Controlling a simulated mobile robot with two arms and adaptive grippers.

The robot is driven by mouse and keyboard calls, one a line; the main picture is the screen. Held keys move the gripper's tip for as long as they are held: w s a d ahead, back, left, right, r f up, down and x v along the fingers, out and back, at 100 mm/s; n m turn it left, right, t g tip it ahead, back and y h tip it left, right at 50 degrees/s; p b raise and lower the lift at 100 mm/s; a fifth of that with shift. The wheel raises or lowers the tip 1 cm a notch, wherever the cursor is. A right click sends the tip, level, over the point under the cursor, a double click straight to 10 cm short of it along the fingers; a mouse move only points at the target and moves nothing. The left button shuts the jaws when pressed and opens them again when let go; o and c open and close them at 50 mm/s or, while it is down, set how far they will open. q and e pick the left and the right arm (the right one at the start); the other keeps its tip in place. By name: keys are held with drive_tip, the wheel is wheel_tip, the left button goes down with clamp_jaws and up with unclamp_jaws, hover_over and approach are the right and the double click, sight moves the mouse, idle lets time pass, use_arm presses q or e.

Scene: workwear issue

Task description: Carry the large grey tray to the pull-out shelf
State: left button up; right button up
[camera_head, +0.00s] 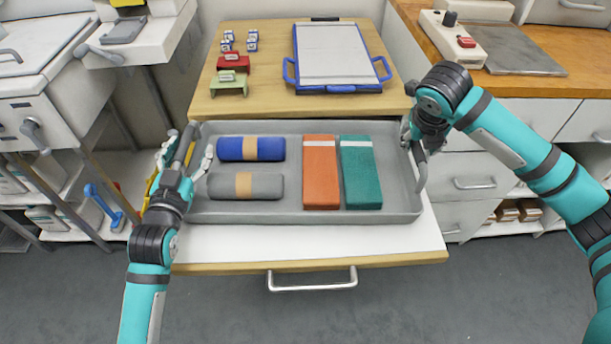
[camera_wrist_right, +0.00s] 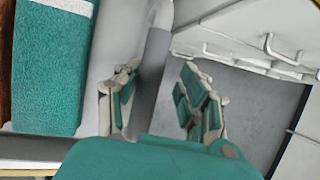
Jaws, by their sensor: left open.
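The large grey tray (camera_head: 300,216) appears to rest flat on the white pull-out shelf (camera_head: 310,244), which has a wooden front edge. The tray holds a blue roll (camera_head: 268,148), a grey roll (camera_head: 263,187), an orange folded cloth (camera_head: 320,175) and a teal folded cloth (camera_head: 360,175). My left gripper (camera_head: 187,155) is open, its fingers apart around the tray's left handle. My right gripper (camera_head: 414,150) is at the right handle. In the right wrist view its fingers (camera_wrist_right: 160,100) stand apart on either side of the handle bar (camera_wrist_right: 152,75).
On the wooden counter behind are a blue-framed board (camera_head: 338,60), a red stand (camera_head: 234,62), a green stand (camera_head: 229,84) and several small blocks. Drawers with handles stand at right. A metal handle (camera_head: 312,283) sticks out from the shelf front. The floor in front is clear.

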use_arm(q)
drive_tip(key=shift+a+r, duration=0.1)
drive_tip(key=shift+r, duration=0.05)
drive_tip(key=shift+s, duration=0.2)
drive_tip(key=s, duration=1.1)
drive_tip(key=shift+s+a, duration=0.3)
drive_tip(key=shift+a, duration=0.1)
use_arm(e)
drive_tip(key=shift+d, duration=0.1)
drive_tip(key=o, duration=0.8)
drive_tip(key=v, duration=1.2)
use_arm(q)
drive_tip(key=shift+f, duration=0.2)
use_arm(e)
drive_tip(key=shift+s+f, duration=0.1)
